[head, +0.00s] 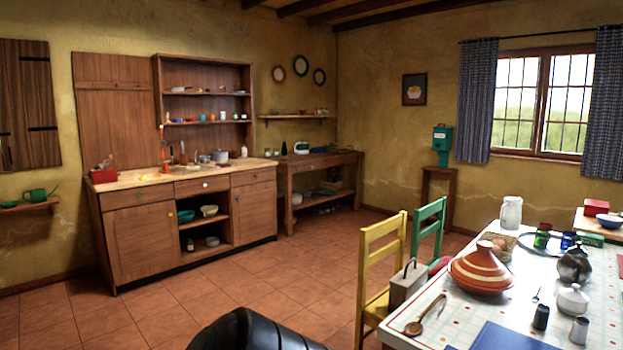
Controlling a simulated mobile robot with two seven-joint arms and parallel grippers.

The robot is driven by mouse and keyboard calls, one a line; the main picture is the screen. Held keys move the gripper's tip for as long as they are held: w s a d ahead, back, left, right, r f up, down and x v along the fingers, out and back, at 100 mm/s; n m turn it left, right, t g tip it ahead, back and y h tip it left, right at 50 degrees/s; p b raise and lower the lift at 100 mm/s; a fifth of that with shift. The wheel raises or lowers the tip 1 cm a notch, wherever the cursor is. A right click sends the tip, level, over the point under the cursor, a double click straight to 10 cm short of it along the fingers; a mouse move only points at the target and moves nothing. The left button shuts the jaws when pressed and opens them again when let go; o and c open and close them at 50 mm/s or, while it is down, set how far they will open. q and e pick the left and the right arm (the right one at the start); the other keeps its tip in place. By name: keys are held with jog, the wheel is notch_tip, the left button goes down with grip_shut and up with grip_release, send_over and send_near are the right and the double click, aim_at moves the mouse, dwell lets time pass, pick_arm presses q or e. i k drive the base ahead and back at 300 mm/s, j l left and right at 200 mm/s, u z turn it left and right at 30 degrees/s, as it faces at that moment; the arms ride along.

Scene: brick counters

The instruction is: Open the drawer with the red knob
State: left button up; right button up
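A wooden kitchen cabinet (142,238) stands against the back-left wall, with a row of drawers under its countertop. The left drawer (120,199), middle drawer (190,188) and right drawer (243,179) all look shut. Their knobs are small, with a pale one on the middle drawer; I cannot make out a red knob on any of them. A wooden side table (290,180) stands right of the cabinet; whether it has a drawer knob is too small to tell. Neither of my grippers is in view.
A dining table (405,325) at the front right holds a striped tagine (482,272) and several other items. A yellow chair (382,232) and a green chair (428,212) stand beside it. The tiled floor (255,275) before the cabinet is clear.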

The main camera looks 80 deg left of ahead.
aim_at(242, 173)
jog(key=j+u, duration=0.1)
jog(key=u, duration=2.9)
jog(key=i, duration=6.85)
jog(key=l, duration=0.1)
